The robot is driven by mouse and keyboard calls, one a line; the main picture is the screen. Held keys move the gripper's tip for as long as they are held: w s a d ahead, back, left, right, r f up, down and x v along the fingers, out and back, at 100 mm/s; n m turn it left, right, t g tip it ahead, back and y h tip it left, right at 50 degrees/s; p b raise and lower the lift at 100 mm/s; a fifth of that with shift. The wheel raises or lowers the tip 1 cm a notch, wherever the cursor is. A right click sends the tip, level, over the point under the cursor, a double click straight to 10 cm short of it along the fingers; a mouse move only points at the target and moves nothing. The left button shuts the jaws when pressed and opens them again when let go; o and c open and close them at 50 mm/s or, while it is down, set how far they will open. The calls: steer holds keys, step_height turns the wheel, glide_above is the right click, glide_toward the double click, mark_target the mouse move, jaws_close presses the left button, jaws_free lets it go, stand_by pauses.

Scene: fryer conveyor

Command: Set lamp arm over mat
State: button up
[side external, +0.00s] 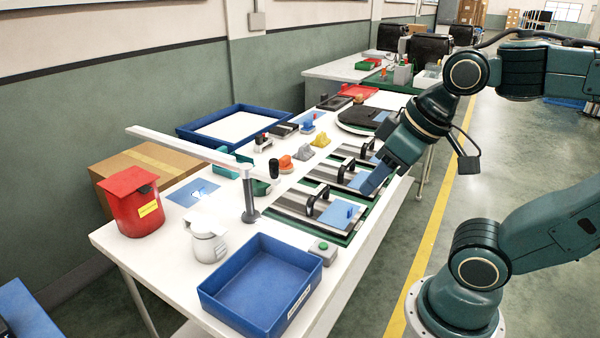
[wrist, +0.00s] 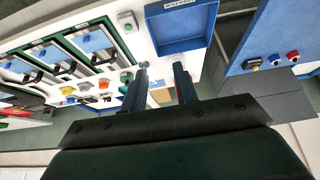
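The lamp arm (side external: 185,148) is a long white bar on a grey post (side external: 249,200) that stands on the white table. The bar reaches left from the post, above a blue mat (side external: 190,194) with a pale mark on it. A black knob (side external: 274,167) shows near the bar's right end. My gripper (side external: 371,184) is to the right of the post, over the handled panels and apart from the lamp. In the wrist view its two fingers (wrist: 162,78) are spread with a gap, holding nothing I can see. The lamp is hard to make out there.
A blue bin (side external: 262,284) and a button box (side external: 322,252) stand at the near end. A white jar (side external: 208,242) and a red canister (side external: 137,203) stand left of the post. Handled panels (side external: 300,205) line the right edge. A blue tray (side external: 213,116) is behind.

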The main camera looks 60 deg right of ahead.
steer(key=o, duration=0.3)
steer(key=shift+w+r, duration=0.15)
steer(key=shift+w, duration=0.1)
steer(key=n+g, duration=0.1)
steer(key=n, duration=0.1)
glide_above(276, 160)
steer(key=s, duration=0.5)
steer(key=shift+w+d+f, duration=0.2)
steer(key=shift+f, duration=0.1)
steer(key=x, duration=1.4)
steer(key=shift+s+a, duration=0.1)
steer(key=shift+a, duration=0.15)
steer(key=shift+r, duration=0.1)
jaws_close()
